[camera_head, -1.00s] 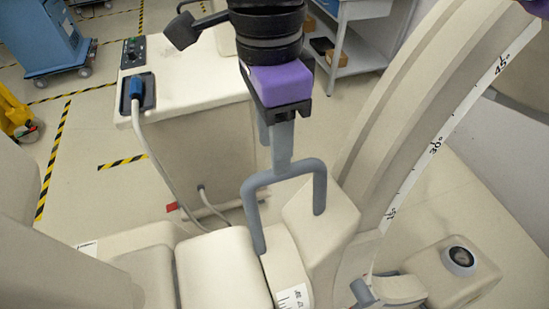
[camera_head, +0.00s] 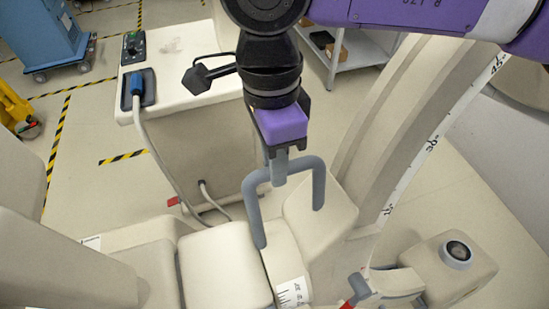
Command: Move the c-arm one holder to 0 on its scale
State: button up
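The C-arm is the large beige arc (camera_head: 375,130) on the right, with a white scale strip (camera_head: 430,150) marked 15, 30 and 45. A beige block (camera_head: 320,212) lies against it. A grey U-shaped handle (camera_head: 255,215) stands in front of the block. My gripper (camera_head: 279,178), with a purple body, points down at the handle. Its grey fingers look closed around the top bar; the far finger is mostly hidden. A small white scale label (camera_head: 291,292) with black marks sits below the handle, cut by the lower edge; its figures are too small to read.
A beige cabinet (camera_head: 185,105) with a blue plug (camera_head: 136,85) and hanging cable stands behind on the left. A grey lever with a red end (camera_head: 347,304) and a box with a round dark knob (camera_head: 458,252) are at lower right. A shelf cart (camera_head: 350,60) stands behind.

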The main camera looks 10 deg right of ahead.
grip_shut()
dwell(1.1)
